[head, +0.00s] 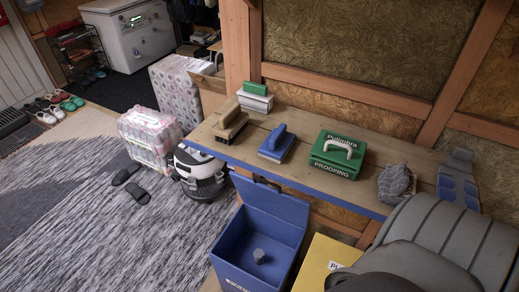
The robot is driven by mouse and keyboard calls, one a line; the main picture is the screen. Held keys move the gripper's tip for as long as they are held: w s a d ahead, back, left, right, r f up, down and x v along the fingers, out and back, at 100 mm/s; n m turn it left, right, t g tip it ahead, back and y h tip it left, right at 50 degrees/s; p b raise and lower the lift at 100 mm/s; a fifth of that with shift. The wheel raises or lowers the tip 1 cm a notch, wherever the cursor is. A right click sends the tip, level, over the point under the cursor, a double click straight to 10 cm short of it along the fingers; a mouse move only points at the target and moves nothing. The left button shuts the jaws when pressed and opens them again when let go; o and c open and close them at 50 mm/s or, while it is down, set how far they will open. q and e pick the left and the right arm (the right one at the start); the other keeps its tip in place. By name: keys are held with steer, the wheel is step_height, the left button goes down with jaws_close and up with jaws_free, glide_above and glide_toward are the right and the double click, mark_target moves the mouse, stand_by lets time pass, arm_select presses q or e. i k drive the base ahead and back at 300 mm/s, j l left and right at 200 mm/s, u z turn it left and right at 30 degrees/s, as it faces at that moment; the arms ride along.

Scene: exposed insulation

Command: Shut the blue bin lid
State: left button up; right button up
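The blue bin (238,276) stands low at the bottom centre, in front of the wooden bench, and its lower part is cut off by the frame edge. Its blue lid (272,204) is open, standing up at the back of the bin and leaning towards the bench edge. The bin's opening is uncovered, and a small grey knob-like object (260,256) shows inside. Neither of my grippers shows in the head view.
A yellow box (318,262) stands close right of the bin. The wooden bench (300,172) behind carries brushes, a green case (336,155) and a grey cloth-like item (396,184). A large grey ribbed shape fills the bottom right. Patterned floor lies open to the left.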

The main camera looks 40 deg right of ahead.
mark_target(294, 210)
steer(key=z, duration=1.3)
steer(key=i+j+z, duration=0.15)
steer(key=j, duration=0.35)
steer(key=i+j+z, duration=0.1)
steer(key=j, duration=0.35)
steer(key=j+z, duration=0.15)
steer(key=j, duration=0.35)
steer(key=i, duration=0.05)
